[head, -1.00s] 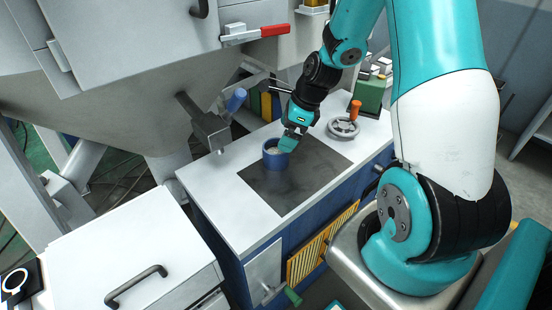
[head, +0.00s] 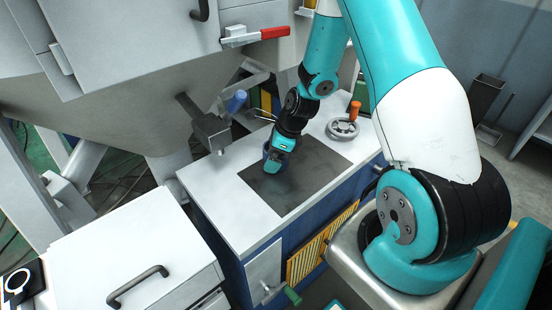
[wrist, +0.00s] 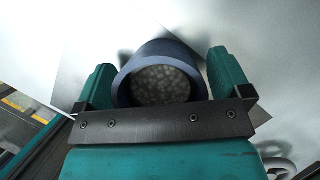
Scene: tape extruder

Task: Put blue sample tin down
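The blue sample tin (wrist: 160,78) is round and dark blue, with pale grains inside. In the wrist view it sits between the two teal fingers of my gripper (wrist: 162,85), which close on its sides. In the head view my gripper (head: 275,166) reaches down over the dark mat (head: 310,175) on the white bench top. The tin (head: 266,151) is mostly hidden there behind my gripper, with only a blue edge showing near the mat's back left part. I cannot tell whether its base touches the surface.
A handwheel with an orange knob (head: 343,128) stands at the back right of the bench (head: 220,195). A white cabinet (head: 130,250) is at front left. The mat's front half is clear.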

